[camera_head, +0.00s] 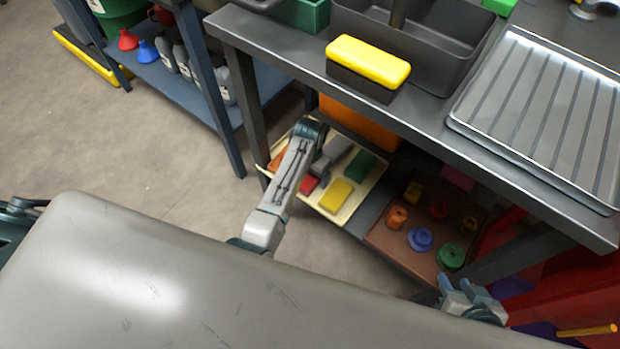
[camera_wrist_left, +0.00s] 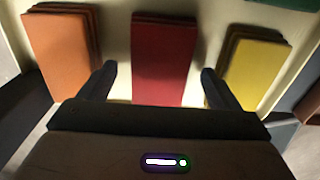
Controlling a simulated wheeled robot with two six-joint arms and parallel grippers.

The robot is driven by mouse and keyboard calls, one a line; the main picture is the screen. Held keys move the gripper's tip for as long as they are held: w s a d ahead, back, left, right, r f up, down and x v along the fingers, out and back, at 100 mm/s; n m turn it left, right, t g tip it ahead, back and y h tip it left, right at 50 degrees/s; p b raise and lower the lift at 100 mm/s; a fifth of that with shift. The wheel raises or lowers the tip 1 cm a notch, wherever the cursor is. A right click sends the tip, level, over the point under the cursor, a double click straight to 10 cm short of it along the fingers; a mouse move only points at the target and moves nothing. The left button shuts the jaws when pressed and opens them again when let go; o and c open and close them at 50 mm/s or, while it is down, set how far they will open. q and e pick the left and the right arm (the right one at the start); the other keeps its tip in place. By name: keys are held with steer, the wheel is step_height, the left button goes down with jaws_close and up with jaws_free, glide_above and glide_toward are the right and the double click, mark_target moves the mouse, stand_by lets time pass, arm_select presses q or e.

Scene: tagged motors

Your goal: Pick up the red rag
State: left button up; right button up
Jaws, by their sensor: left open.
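A folded red rag (camera_wrist_left: 163,60) lies on a cream tray (camera_wrist_left: 115,35), between an orange rag (camera_wrist_left: 62,50) and a yellow rag (camera_wrist_left: 252,70). In the head view the red rag (camera_head: 308,184) is partly hidden by my left arm. My left gripper (camera_wrist_left: 155,82) is open, with one finger on each side of the red rag's near end. I cannot tell whether the fingers touch it. In the head view my right gripper (camera_head: 470,292) is at the lower right, and its fingers look apart with nothing between them.
The cream tray (camera_head: 343,212) sits on a low shelf under a dark workbench (camera_head: 400,118); a green rag (camera_head: 359,165) lies there too. A brown board (camera_head: 398,252) with colored parts is to its right. The bench edge and leg (camera_head: 249,120) stand close to my left arm.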

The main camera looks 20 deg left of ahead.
mark_target(310, 175)
arm_select(q)
steer(key=c, duration=1.1)
